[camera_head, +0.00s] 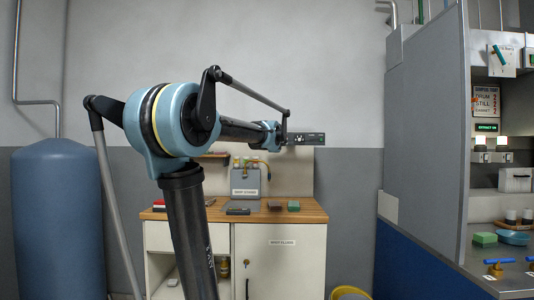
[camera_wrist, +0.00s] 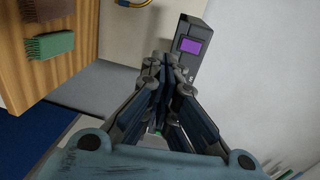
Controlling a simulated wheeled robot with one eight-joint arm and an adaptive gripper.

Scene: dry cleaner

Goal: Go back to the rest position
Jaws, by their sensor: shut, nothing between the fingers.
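My gripper (camera_wrist: 163,68) is shut and empty in the wrist view, with its fingertips pressed together. It points toward a grey device with a purple screen (camera_wrist: 190,46); whether the fingers touch it I cannot tell. In the head view my arm reaches away over the workbench (camera_head: 220,215), and the wrist end (camera_head: 272,136) is small and partly hard to make out. A dark panel (camera_head: 306,139) shows just right of it.
A green block (camera_head: 293,206) lies on the wooden bench top and shows in the wrist view (camera_wrist: 50,45). A blue tank (camera_head: 57,220) stands left. A grey partition (camera_head: 428,130) and a counter with blue valves (camera_head: 500,262) stand right. A yellow bin (camera_head: 349,293) is on the floor.

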